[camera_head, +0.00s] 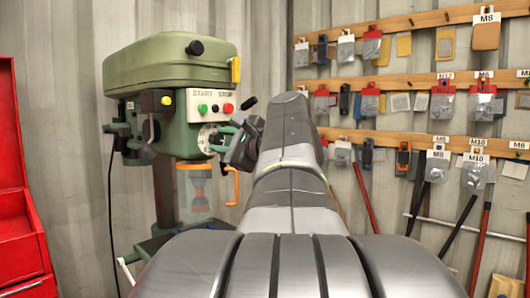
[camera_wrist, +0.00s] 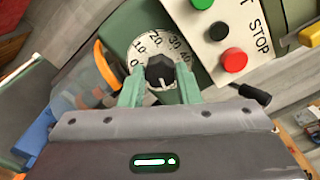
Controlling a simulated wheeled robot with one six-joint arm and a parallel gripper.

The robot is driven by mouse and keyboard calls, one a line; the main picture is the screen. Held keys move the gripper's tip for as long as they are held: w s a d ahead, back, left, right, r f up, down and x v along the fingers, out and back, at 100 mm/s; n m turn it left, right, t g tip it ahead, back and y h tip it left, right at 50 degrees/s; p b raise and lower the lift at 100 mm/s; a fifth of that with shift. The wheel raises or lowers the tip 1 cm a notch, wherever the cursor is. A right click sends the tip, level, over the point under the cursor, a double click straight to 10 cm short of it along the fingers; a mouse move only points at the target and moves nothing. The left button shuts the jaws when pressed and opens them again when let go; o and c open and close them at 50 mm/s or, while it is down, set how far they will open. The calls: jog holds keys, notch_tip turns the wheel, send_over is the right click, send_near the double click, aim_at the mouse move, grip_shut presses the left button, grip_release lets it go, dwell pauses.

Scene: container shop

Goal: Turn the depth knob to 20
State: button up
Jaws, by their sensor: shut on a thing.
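The depth knob (camera_wrist: 160,71) is a small dark knob on a white round dial (camera_wrist: 140,46) marked from 0 to 40. In the wrist view my gripper (camera_wrist: 160,86) has one pale green finger on each side of the knob, shut on it. A small white mark shows on the knob's lower side; I cannot tell for sure which number it reads. In the head view the dial (camera_head: 206,138) is on the front of the green drill press (camera_head: 165,65), and my gripper (camera_head: 224,138) reaches it from the right, hiding the knob.
A panel (camera_head: 212,98) with green, black and red buttons sits just above the dial. A black-tipped lever (camera_wrist: 255,95) is close to the right finger. An orange-edged clear guard (camera_head: 195,190) hangs below.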

jog(key=n+b, duration=0.3)
jog(key=shift+f+n, duration=0.25)
jog(key=shift+n, duration=0.15)
jog(key=n+b, duration=0.3)
jog(key=n, duration=0.1)
jog(key=shift+n+b, duration=0.3)
jog(key=shift+b, duration=0.05)
jog(key=n+b, duration=0.2)
jog(key=n, duration=0.1)
jog(key=shift+b, duration=0.35)
jog(key=n+b, duration=0.3)
jog(key=n, duration=0.2)
jog(key=n+b, duration=0.2)
jog(key=n, duration=0.2)
jog(key=shift+n+b, duration=0.3)
jog(key=shift+b, duration=0.1)
jog(key=n+b, duration=0.2)
jog(key=n, duration=0.1)
jog(key=shift+n, duration=0.3)
jog(key=n+b, duration=0.1)
jog(key=n, duration=0.3)
jog(key=shift+b, duration=0.4)
jog(key=shift+n+b, duration=0.75)
jog(key=shift+n, duration=1.45)
jog(key=shift+r, duration=0.1)
